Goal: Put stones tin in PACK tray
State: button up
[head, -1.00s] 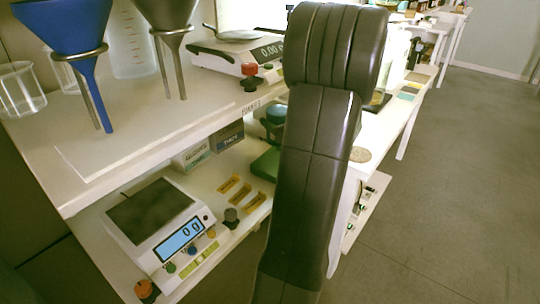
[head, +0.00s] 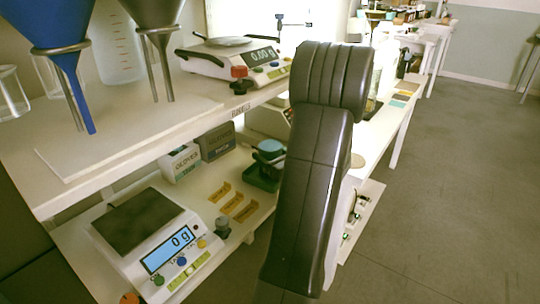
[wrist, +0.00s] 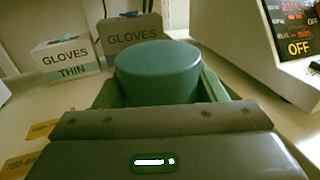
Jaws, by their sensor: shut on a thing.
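A teal round tin, taken as the stones tin, (wrist: 158,72) is upright at the front of my gripper (wrist: 160,103) in the wrist view. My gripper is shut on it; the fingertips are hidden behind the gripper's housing. In the head view the tin (head: 268,147) shows just left of my arm, over a green tray (head: 261,182) on the lower shelf. The tray's walls (wrist: 212,88) show on both sides of the tin in the wrist view. I cannot see the tin's underside or whether it touches the tray floor. No PACK label is readable.
Two glove boxes (head: 182,162) (head: 217,141) stand behind and left of the tray. The upper shelf (head: 150,135) overhangs on the left. A device (wrist: 285,50) stands right.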

jog(key=shift+f, duration=0.2)
jog(key=o, duration=1.7)
jog(key=shift+o, duration=0.2)
jog(key=shift+r, duration=0.1)
jog(key=shift+r, duration=0.2)
jog(key=p+v, duration=0.1)
jog(key=v, duration=1.1)
